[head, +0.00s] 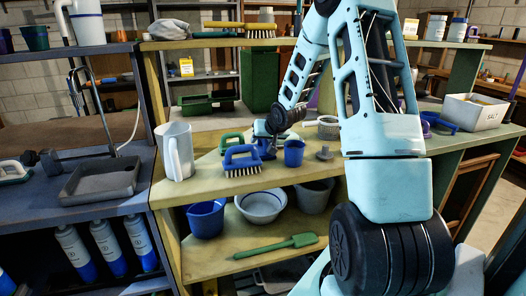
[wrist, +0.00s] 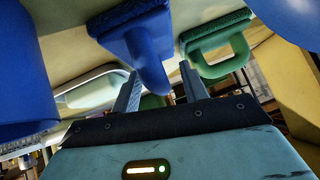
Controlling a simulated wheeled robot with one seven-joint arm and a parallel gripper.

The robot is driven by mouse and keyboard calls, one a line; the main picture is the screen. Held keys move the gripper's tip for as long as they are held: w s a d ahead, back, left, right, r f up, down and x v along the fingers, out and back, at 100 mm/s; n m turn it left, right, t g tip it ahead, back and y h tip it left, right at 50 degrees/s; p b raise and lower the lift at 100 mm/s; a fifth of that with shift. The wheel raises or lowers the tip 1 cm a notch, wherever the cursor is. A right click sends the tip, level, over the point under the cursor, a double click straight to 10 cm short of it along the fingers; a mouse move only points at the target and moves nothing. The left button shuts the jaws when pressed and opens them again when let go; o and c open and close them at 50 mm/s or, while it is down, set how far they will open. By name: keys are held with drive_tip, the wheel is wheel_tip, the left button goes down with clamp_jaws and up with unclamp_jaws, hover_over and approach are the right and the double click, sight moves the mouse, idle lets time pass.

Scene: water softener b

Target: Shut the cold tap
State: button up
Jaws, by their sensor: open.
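A tall dark, thin spout (head: 88,105) rises behind the grey basin (head: 102,184) on the left bench. Dark fittings (head: 48,160) sit left of the basin. I cannot tell which part is the cold tap, and no hot or cold mark is readable. My gripper (wrist: 160,76) is open, with its fingers apart. In the head view my gripper (head: 264,140) is small and partly hidden, over the middle shelf, well right of the basin. In the wrist view, a blue handled brush (wrist: 135,35) shows ahead of and between the fingertips; I cannot tell whether they touch.
A green brush (head: 231,142), white pitcher (head: 176,152), blue cup (head: 294,153) and grey strainer (head: 328,128) crowd the shelf around my gripper. A white salt bin (head: 474,112) stands right. Bottles (head: 106,245) stand under the left bench. The bench's back left is clear.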

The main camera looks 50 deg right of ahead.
clamp_jaws()
wheel_tip(320, 180, up, 9)
drive_tip(key=p, duration=0.2)
drive_tip(key=shift+r+p, duration=0.15)
drive_tip(key=shift+p, duration=0.2)
drive_tip(key=shift+r, duration=0.4)
